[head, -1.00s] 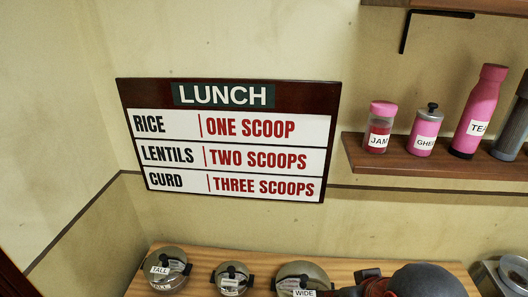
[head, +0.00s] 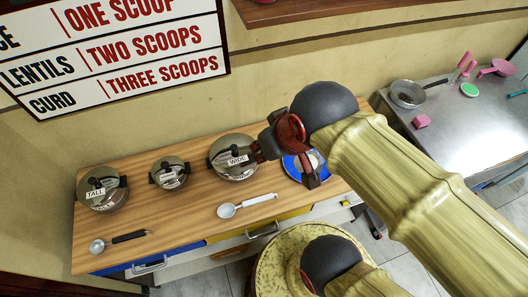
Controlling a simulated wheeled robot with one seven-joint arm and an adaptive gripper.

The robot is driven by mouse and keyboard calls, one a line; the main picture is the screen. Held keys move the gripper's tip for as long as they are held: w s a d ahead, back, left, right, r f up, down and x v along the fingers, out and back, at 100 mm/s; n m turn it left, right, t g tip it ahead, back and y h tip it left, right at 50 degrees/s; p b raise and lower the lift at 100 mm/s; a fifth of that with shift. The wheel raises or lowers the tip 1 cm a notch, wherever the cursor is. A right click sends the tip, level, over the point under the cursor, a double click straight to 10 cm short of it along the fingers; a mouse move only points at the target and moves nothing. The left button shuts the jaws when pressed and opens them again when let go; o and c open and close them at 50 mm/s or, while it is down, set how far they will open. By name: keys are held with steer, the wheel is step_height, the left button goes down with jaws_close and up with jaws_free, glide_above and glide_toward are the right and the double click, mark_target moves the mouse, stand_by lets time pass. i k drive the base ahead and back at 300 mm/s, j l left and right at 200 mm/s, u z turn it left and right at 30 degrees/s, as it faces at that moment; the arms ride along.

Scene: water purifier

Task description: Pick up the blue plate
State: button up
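The blue plate (head: 290,168) lies on the wooden counter, to the right of the pot labelled WIDE. Something pale shows on it at its right side. I cannot tell whether a finger touches the plate.
The pots TALL (head: 100,190), a smaller one (head: 170,174) and WIDE (head: 226,158) stand along the counter (head: 175,215). A white-handled scoop (head: 240,206) and a black-handled scoop (head: 115,241) lie in front. A metal table (head: 470,125) stands at right.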

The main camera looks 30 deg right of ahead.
mark_target(292, 166)
steer(key=z, duration=1.05)
